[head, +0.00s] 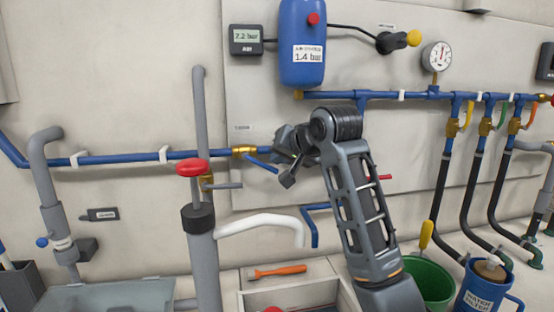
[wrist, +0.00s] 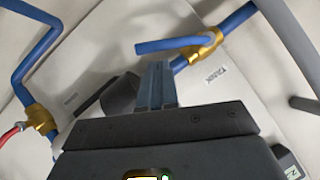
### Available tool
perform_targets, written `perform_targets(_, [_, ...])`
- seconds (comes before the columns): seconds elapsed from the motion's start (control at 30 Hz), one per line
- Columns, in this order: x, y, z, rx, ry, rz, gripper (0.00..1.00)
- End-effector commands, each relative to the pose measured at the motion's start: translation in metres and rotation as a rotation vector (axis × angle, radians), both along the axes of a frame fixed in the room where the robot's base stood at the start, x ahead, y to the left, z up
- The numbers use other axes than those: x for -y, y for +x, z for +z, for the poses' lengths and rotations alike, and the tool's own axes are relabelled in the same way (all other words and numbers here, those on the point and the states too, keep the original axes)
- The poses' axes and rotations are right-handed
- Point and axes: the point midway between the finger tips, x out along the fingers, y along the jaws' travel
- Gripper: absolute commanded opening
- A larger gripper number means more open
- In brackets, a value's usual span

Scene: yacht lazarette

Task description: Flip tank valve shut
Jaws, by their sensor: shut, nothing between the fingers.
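The tank valve is a brass body (head: 243,150) on the blue wall pipe, with a blue lever (head: 263,165) slanting down to the right, at an angle to the pipe. In the wrist view the brass body (wrist: 205,47) sits beside a "TANK" label, and the lever (wrist: 165,45) reaches left from it, neither along the pipe nor square across it. My gripper (head: 280,150) is shut and empty at the pipe, just right of the valve. In the wrist view its fingertips (wrist: 157,68) lie just below the lever; I cannot tell whether they touch it.
A grey pump with a red knob (head: 193,168) and white spout (head: 262,225) stands left of my arm. A blue tank (head: 302,50) and pressure gauge (head: 437,56) are above. Another brass valve (wrist: 40,118) with a red lever (wrist: 12,132) shows at left in the wrist view.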

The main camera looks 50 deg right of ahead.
Motion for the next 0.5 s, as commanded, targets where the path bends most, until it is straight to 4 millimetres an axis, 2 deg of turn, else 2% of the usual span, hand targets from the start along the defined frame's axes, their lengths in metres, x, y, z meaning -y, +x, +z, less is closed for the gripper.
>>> perform_targets(0.17, [-0.003,0.0043,-0.0089,-0.001,0.0,-0.001,0.0])
perform_targets(0.5, [-0.0034,0.0047,-0.0099,0.001,0.0,-0.001,0.0])
